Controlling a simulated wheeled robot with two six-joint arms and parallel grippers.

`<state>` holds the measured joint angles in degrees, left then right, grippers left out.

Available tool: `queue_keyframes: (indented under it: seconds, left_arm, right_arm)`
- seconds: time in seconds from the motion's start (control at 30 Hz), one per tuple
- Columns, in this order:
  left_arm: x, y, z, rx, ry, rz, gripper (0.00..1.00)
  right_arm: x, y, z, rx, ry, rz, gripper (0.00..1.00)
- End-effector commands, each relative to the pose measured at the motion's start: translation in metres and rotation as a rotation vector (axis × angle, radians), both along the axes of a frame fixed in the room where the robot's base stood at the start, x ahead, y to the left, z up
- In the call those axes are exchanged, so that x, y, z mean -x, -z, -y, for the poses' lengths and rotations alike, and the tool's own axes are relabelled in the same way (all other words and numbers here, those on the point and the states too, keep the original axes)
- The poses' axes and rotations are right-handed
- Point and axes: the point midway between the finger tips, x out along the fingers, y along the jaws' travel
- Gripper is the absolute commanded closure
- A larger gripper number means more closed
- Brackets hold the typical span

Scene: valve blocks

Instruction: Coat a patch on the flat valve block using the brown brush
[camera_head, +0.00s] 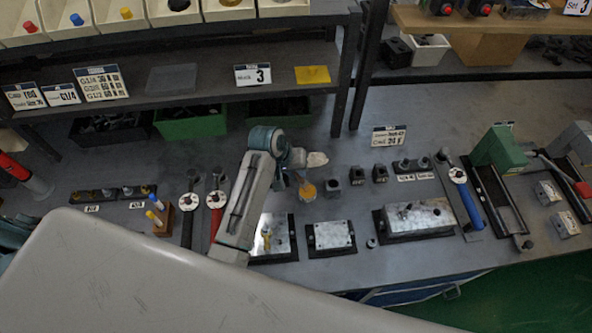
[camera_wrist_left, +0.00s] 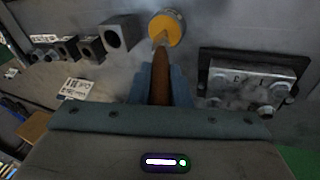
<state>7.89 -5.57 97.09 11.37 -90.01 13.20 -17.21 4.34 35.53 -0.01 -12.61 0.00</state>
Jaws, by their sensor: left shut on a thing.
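My left gripper (camera_head: 298,170) is shut on the brown brush (camera_wrist_left: 161,78), with its handle between the fingers in the left wrist view. The brush points at a round orange pot (camera_wrist_left: 168,28), which also shows in the head view (camera_head: 307,191). The bristles overlap the pot; I cannot tell whether they touch its contents. A low, flat metal block (camera_head: 331,235) on a black base lies near the pot. A shinier block (camera_head: 284,230) sits left of it, partly behind my arm. The wrist view shows a bolted metal block (camera_wrist_left: 250,82) at right. My right gripper is out of view.
A taller valve block (camera_head: 418,217) stands further right. Small square sockets (camera_head: 333,188) stand right of the pot. Red-handled (camera_head: 216,200) and blue-handled (camera_head: 470,207) tools lie on the bench. A shelf (camera_head: 210,93) runs along the back. My own grey body fills the lower left.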

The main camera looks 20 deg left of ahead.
Motion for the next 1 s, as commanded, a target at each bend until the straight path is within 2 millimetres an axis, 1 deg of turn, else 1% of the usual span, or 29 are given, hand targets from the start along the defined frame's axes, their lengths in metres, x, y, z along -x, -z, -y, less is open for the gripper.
queue_keyframes:
  seconds: [0.5, 1.0]
  left_arm:
    - [0.0000, 0.0043, -0.0001, 0.000, 0.000, 0.000, 1.00]
    - [0.0003, 0.0054, 0.0000, 0.000, 0.000, -0.001, 1.00]
  right_arm:
    - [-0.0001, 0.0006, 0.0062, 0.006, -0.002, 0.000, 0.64]
    - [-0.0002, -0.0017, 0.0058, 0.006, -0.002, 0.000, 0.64]
